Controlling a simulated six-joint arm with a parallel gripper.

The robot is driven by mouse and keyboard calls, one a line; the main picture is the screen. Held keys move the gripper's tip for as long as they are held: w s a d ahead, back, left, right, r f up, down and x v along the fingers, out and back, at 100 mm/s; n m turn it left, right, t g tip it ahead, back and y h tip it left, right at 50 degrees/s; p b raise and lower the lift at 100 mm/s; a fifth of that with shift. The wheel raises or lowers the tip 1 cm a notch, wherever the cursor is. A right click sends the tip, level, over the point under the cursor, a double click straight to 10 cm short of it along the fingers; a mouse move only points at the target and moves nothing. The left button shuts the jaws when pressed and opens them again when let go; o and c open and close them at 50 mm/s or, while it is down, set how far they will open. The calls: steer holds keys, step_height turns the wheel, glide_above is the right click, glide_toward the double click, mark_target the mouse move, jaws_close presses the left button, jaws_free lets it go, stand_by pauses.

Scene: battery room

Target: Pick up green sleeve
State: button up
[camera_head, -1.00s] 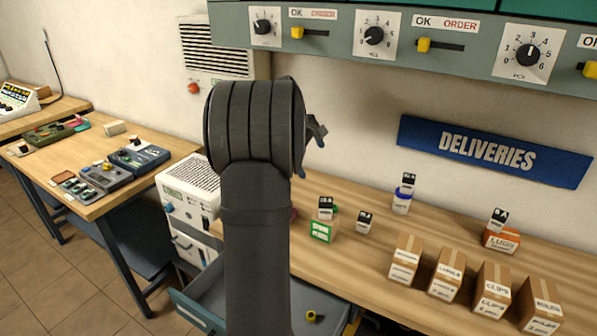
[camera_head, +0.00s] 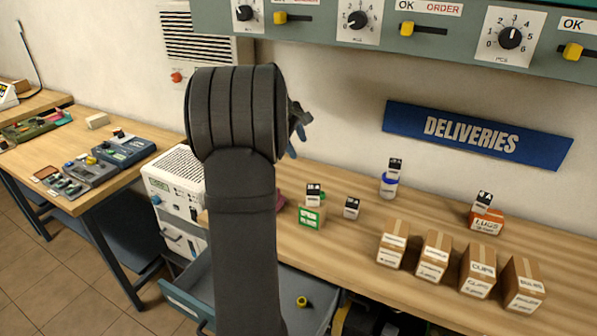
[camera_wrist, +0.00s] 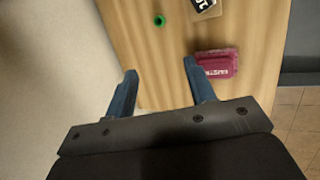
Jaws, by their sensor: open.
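A small green sleeve (camera_wrist: 159,20) is on the wooden bench top (camera_wrist: 135,40) near the top of the wrist view. It appears as a short ring and stands apart from the things around it. My gripper (camera_wrist: 158,72) is open and empty in the wrist view, its two blue fingers spread below the sleeve in the picture. In the head view my gripper (camera_head: 297,130) shows only partly, behind my dark arm, above the bench.
A pink box (camera_wrist: 218,63) lies right of the sleeve. A box with a black-and-white label (camera_wrist: 205,8) is at the top. In the head view, a green-labelled box (camera_head: 310,217) and several cardboard boxes (camera_head: 433,255) stand on the bench. An open drawer (camera_head: 205,285) is below.

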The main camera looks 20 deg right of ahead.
steer(key=m+t+y, duration=0.1)
steer(key=m+t, duration=0.1)
steer(key=m, duration=1.6)
glide_above(321, 198)
steer(key=f, duration=1.6)
steer(key=shift+s+a+f, duration=0.25)
steer(key=shift+s+a, duration=0.05)
steer(key=shift+a, duration=0.1)
steer(key=shift+a+x, duration=0.1)
steer(key=shift+x, duration=1.25)
steer(key=shift+a+x, duration=0.15)
steer(key=shift+x, duration=1.2)
steer(key=shift+s, duration=0.1)
steer(key=shift+c, duration=0.4)
steer(key=c, duration=1)
